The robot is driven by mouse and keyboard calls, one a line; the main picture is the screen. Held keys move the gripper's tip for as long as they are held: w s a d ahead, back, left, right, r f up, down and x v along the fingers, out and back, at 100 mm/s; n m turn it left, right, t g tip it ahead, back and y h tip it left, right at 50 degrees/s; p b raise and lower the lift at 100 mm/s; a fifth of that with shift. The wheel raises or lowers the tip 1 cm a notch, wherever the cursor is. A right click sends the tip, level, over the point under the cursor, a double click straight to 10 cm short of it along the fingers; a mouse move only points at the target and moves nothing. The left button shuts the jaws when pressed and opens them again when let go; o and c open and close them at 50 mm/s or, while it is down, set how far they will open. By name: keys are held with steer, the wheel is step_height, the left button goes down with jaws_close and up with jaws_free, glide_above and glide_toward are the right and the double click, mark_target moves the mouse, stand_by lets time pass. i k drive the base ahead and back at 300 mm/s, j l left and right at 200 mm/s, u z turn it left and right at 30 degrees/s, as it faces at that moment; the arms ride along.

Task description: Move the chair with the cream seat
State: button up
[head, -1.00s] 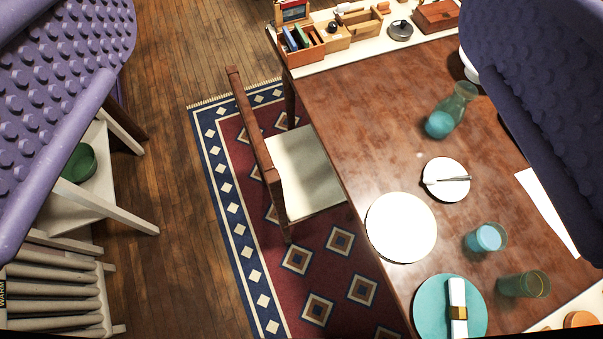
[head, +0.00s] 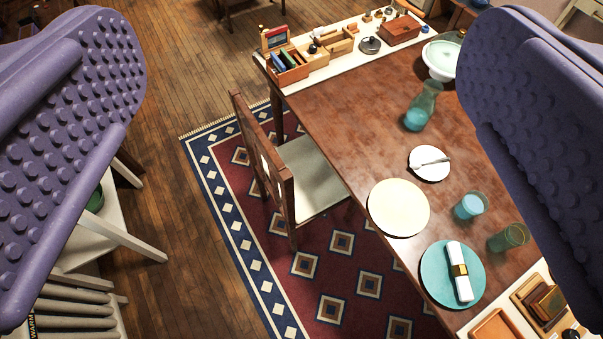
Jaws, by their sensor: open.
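The chair with the cream seat (head: 310,174) stands on the patterned rug, upright. Its brown wooden back (head: 263,160) faces left and its seat is partly under the table's left edge. My gripper (head: 310,170) shows as two purple studded fingers, one at each side of the head view. The fingers are wide apart with nothing between them. The chair lies in the gap between them, farther away and below, and neither finger touches it. Part of the seat and some legs are hidden by the table and the chair back.
The brown table (head: 340,110) holds a cream plate (head: 399,208), a teal plate (head: 440,275), a carafe (head: 422,106), glasses and small boxes along its far edge. A white stand (head: 110,225) and a radiator (head: 75,305) are at left. Wooden floor (head: 175,100) left of the rug (head: 330,270) is clear.

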mark_target(304, 188)
steer(key=i+j+u, duration=0.3)
steer(key=i, duration=0.2)
steer(key=i+j+u, duration=0.25)
steer(key=i, duration=0.25)
steer(key=i+u, duration=0.3)
steer(key=i, duration=0.2)
